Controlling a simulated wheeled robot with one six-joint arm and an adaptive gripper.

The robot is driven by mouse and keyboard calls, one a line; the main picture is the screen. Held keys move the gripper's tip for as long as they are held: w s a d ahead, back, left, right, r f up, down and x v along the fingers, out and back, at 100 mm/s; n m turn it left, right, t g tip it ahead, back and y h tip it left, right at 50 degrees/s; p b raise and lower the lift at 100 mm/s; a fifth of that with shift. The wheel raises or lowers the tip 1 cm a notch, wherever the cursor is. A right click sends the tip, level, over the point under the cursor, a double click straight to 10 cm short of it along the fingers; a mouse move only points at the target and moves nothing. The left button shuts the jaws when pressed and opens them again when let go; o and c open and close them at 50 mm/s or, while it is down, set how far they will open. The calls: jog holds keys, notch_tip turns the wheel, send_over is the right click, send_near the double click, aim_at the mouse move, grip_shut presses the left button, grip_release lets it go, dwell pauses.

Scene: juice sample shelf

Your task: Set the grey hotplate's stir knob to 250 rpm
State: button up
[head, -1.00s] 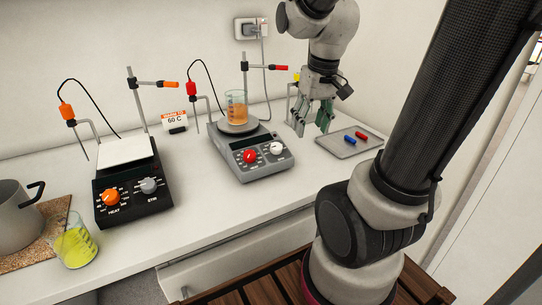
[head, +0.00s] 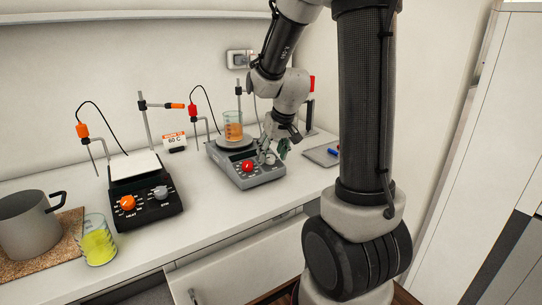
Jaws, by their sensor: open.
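The grey hotplate (head: 246,181) stands on the counter right of the middle in the head view. A beaker of orange liquid (head: 233,127) sits on its round top plate. Its red knob (head: 247,167) is on the left of the front panel. The white knob (head: 270,159) on the right is mostly hidden by my gripper, so its setting cannot be read. My gripper (head: 273,153) is open, pointing down at the right part of the panel, with its fingers around or just above the white knob. I cannot tell whether they touch it.
A black hotplate (head: 149,210) with an orange knob and a grey knob stands to the left. A yellow-liquid beaker (head: 98,243) and a grey pot (head: 28,225) are at the far left. A small tray (head: 318,156) lies right of my gripper. A "60 C" sign (head: 175,141) stands between the hotplates.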

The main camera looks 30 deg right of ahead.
jog(key=shift+x, duration=0.85)
jog(key=c, duration=1)
jog(key=shift+m, duration=3)
jog(key=shift+h, duration=0.3)
